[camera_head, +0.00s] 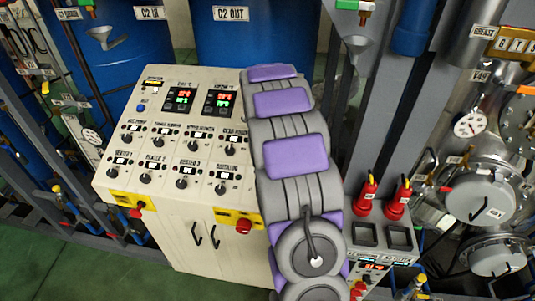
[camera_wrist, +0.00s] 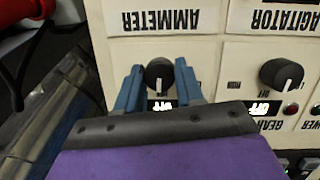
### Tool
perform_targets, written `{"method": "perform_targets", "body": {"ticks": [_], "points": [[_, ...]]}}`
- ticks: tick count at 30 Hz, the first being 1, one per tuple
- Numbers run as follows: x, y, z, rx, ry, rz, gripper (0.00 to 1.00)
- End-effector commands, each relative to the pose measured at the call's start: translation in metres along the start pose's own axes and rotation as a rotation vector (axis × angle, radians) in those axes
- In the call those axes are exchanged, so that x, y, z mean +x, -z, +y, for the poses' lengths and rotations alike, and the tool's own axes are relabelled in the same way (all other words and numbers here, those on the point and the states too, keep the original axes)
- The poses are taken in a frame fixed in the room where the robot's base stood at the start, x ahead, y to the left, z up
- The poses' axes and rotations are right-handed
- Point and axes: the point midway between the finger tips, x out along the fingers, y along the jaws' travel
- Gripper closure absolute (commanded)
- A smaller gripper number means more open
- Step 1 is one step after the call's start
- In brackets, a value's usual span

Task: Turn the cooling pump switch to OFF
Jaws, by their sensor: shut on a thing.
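In the wrist view, which shows the panel upside down, my gripper (camera_wrist: 160,80) has its two blue fingers on either side of a black knob (camera_wrist: 159,73), shut on it. The knob's white pointer line points down in the picture, toward a small lit display (camera_wrist: 161,104) that is partly covered. The label of this knob is hidden behind my gripper, so I cannot read whether it is the cooling pump switch. In the head view my purple and grey arm hides the gripper and this part of the panel.
Beside it in the wrist view is another black knob (camera_wrist: 282,74) with an OFF display (camera_wrist: 265,108) and a GEAR label. AMMETER (camera_wrist: 174,20) and AGITATOR (camera_wrist: 291,18) labels are above. The head view shows the control cabinet (camera_head: 180,222) with several knobs and a red button (camera_head: 243,226).

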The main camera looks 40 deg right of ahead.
Motion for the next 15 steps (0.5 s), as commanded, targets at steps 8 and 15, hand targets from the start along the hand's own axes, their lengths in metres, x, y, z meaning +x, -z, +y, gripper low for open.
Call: {"method": "perform_targets", "body": {"ticks": [8, 15], "points": [[-0.0028, 0.0032, -0.0017, -0.046, -0.008, 0.014, 0.94], [-0.0031, 0.0036, -0.0017, -0.049, -0.009, 0.015, 0.94]]}}
